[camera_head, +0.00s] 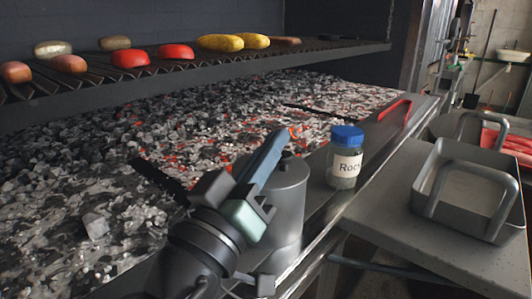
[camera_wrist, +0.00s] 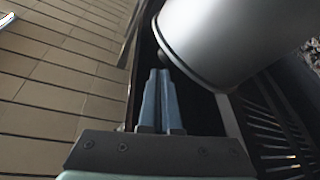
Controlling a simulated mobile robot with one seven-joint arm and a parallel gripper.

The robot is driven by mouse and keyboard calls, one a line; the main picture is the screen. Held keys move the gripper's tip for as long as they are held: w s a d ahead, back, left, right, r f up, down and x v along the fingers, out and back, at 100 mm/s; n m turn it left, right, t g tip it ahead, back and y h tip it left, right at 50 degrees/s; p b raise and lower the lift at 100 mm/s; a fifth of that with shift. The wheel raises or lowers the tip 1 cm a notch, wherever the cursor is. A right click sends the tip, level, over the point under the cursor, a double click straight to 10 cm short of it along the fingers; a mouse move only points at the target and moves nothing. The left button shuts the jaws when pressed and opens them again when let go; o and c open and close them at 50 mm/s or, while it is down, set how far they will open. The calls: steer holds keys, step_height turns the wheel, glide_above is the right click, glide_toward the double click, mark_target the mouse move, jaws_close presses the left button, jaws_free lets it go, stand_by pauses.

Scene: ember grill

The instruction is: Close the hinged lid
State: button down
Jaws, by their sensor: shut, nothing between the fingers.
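A grey metal canister (camera_head: 288,205) stands on the ledge beside the coals. Its top (camera_head: 292,168) slopes up to a small knob and looks down on the body; I cannot tell whether it is fully shut. My gripper (camera_head: 279,136) is shut and empty, its blue fingers pointing up and to the right just left of the canister's top. The gripper and wrist hide the canister's left side. In the wrist view, a large silvery rounded surface (camera_wrist: 235,40), apparently the canister, lies right of and above my fingertips (camera_wrist: 159,73). I cannot tell whether they touch it.
A jar (camera_head: 345,165) with a blue cap stands right of the canister. A red loop handle (camera_head: 396,109) lies farther back on the ledge. A deep metal tray (camera_head: 470,210) rests on the side table. Glowing coals (camera_head: 130,150) lie left, below a food-laden grill rack (camera_head: 300,55).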

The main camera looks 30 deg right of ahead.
mark_target(278, 179)
steer(key=shift+s+d+f+b, duration=0.15)
steer(key=shift+s+f+b, duration=0.2)
steer(key=shift+f, duration=0.3)
steer(key=shift+f, duration=0.1)
step_height(278, 179, up, 4)
steer(key=p, duration=0.3)
steer(key=shift+d+r, duration=0.1)
steer(key=shift+r, duration=0.1)
steer(key=w+v, duration=0.1)
steer(key=v, duration=0.9)
steer(key=shift+a+f, duration=0.2)
steer(key=shift+a, duration=0.25)
steer(key=w+a+r+n+t+y, duration=0.1)
steer(key=a+r+n+t+y, duration=0.1)
steer(key=a+r+t+y, duration=0.35)
steer(key=w+a+r+n+t+y, duration=0.1)
steer(key=a+r+n+t+y, duration=0.15)
steer(key=r+t+y, duration=0.55)
steer(key=s+a+r+n+t+y+p, duration=0.2)
steer(key=s+a+r+y, duration=0.25)
steer(key=r, duration=0.45)
step_height(278, 179, up, 31)
steer(key=p, duration=3.1)
steer(key=shift+f, duration=0.15)
